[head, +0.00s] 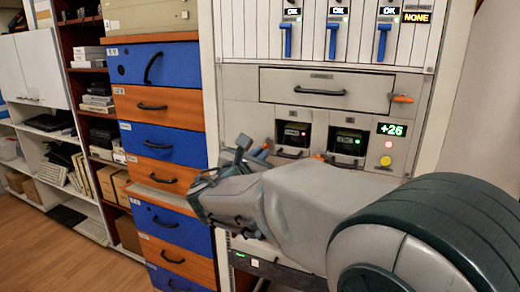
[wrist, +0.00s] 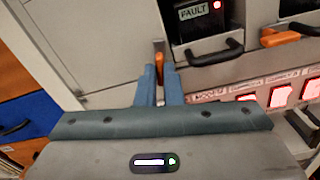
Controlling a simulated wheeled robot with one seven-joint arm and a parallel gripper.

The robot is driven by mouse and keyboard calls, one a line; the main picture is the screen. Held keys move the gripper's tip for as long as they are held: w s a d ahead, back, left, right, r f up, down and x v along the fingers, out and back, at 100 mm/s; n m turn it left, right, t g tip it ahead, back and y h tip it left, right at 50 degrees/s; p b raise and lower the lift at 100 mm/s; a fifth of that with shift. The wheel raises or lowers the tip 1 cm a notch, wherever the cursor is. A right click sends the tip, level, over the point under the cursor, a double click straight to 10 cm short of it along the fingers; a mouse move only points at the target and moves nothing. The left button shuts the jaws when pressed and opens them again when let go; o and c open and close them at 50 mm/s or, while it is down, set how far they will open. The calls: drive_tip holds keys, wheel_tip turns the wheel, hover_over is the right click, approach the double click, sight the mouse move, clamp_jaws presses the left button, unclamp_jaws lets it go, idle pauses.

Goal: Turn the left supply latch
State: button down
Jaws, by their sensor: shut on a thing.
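The left supply (head: 293,133) has a dark window with a red light. In the wrist view its display reads FAULT (wrist: 194,12) beside the red light. Its orange latch (wrist: 159,47) is at the lower left of that window and stands upright in the wrist view. My gripper (wrist: 160,80) is shut on this latch, one blue-grey finger on each side. The fingers hide the latch's lower part.
The right supply (head: 347,140) has a green light, and its orange latch (wrist: 280,38) lies sideways. A black handle (wrist: 214,52) sits under the left supply. Red lit switches (wrist: 277,97) are close at the lower right. Blue and orange drawers (head: 160,100) stand left of the rack.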

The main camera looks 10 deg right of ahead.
drive_tip(key=shift+r+n+p, duration=0.1)
drive_tip(key=shift+n+p, duration=0.5)
drive_tip(key=shift+n, duration=0.5)
drive_tip(key=shift+d, duration=0.1)
drive_tip(key=c, duration=1.5)
unclamp_jaws()
drive_tip(key=shift+w+d, duration=0.1)
drive_tip(key=shift+w, duration=0.05)
drive_tip(key=shift+a, duration=0.25)
drive_tip(key=v, duration=1.3)
drive_tip(key=shift+s+a+b, duration=0.15)
drive_tip(key=shift+s+b, duration=0.2)
drive_tip(key=shift+s, duration=0.05)
